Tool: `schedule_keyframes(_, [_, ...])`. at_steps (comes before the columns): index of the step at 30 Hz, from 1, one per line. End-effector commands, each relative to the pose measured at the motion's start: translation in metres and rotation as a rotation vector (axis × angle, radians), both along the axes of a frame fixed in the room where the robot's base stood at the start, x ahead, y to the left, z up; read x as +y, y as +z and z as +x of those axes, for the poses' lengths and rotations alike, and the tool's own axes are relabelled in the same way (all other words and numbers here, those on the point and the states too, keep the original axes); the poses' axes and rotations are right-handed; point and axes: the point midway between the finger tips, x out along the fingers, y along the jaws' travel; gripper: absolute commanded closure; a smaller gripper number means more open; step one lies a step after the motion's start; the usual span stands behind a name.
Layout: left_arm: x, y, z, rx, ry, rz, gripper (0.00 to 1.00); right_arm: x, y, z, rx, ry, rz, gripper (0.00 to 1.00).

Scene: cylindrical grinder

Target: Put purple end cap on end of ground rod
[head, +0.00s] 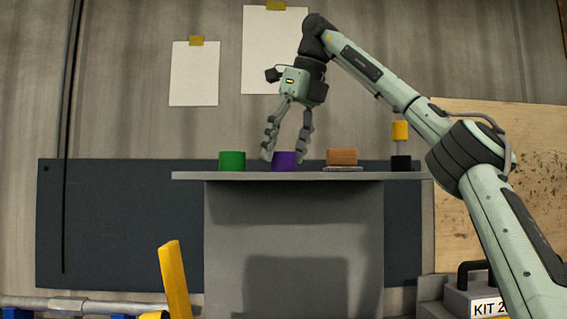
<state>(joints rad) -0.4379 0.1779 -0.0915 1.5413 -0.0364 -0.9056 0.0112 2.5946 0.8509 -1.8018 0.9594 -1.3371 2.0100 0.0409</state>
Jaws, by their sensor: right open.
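The purple end cap (285,160) sits upright on a grey shelf (220,176), between a green cap and a brown block. My right gripper (286,158) is open, pointing down, with one finger on each side of the purple cap. I cannot tell whether the fingers touch it. A grey horizontal rod (30,302) with a lighter collar lies at the bottom left; it may be the ground rod, but I cannot be sure. My left gripper is not in view.
The green cap (232,161) stands left of the purple one. The brown block (341,157) and a yellow-topped post on a black base (401,163) stand to the right. A slanted yellow bar (174,280) rises below. A kit case (478,299) is at lower right.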

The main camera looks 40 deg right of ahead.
Motion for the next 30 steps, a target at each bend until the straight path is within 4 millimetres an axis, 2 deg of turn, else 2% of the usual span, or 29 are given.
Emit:
schedule_keyframes(3, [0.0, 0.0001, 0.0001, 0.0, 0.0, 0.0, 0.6, 0.0004, -0.007, 0.0029, -0.001, 0.001, 0.0, 0.33])
schedule_keyframes(10, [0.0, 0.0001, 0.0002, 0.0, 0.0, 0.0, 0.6, 0.0003, -0.0077, 0.0031, -0.002, 0.0, -0.001, 0.33])
schedule_keyframes(21, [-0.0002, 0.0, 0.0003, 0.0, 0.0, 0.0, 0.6, 0.0004, -0.0075, 0.0031, -0.002, 0.0, -0.001, 0.77])
schedule_keyframes(30, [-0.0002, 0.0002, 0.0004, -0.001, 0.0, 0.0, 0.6, 0.0006, -0.0058, 0.0032, -0.003, 0.0, -0.001, 0.77])
